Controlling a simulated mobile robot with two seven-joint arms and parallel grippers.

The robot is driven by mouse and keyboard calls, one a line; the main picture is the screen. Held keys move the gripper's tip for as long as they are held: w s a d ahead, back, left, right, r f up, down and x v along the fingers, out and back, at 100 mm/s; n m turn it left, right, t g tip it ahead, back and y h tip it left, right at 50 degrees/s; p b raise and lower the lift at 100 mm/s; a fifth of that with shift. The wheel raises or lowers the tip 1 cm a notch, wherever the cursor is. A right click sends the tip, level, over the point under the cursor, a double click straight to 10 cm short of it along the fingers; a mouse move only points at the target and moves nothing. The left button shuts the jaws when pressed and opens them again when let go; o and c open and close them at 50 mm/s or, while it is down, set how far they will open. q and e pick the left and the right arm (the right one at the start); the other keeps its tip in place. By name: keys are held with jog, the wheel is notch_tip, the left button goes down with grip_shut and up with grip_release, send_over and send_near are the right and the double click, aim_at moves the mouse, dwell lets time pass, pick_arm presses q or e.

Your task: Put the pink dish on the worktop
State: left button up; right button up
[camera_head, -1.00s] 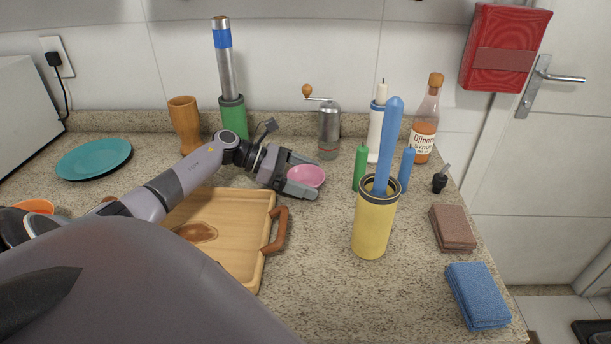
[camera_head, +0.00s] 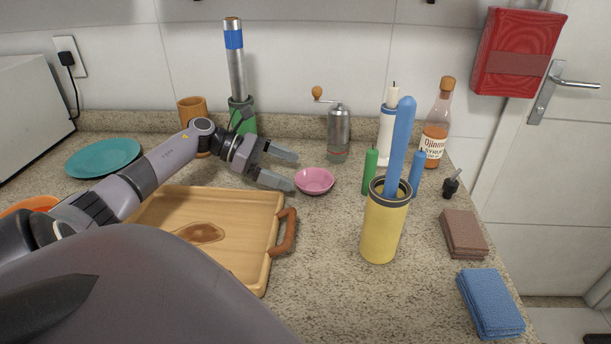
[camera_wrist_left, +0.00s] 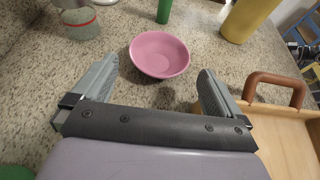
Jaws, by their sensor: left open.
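The pink dish (camera_head: 315,181) is a small shallow bowl standing upright on the speckled stone worktop (camera_head: 320,240), right of the wooden board. My left gripper (camera_head: 294,171) is open just left of the dish, with its fingers pointing toward it. In the left wrist view the dish (camera_wrist_left: 160,54) lies just beyond the two open fingertips (camera_wrist_left: 155,72), and nothing is between the fingers. My right gripper does not show in these views.
A wooden board (camera_head: 262,215) with a brown handle lies below my left arm. A yellow holder (camera_head: 383,228) with a blue stick, a green candle (camera_head: 370,172) and a metal grinder (camera_head: 338,132) stand nearby. The worktop in front of the dish is clear.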

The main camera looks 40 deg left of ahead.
pick_arm(q)
jog(key=shift+v, duration=2.3)
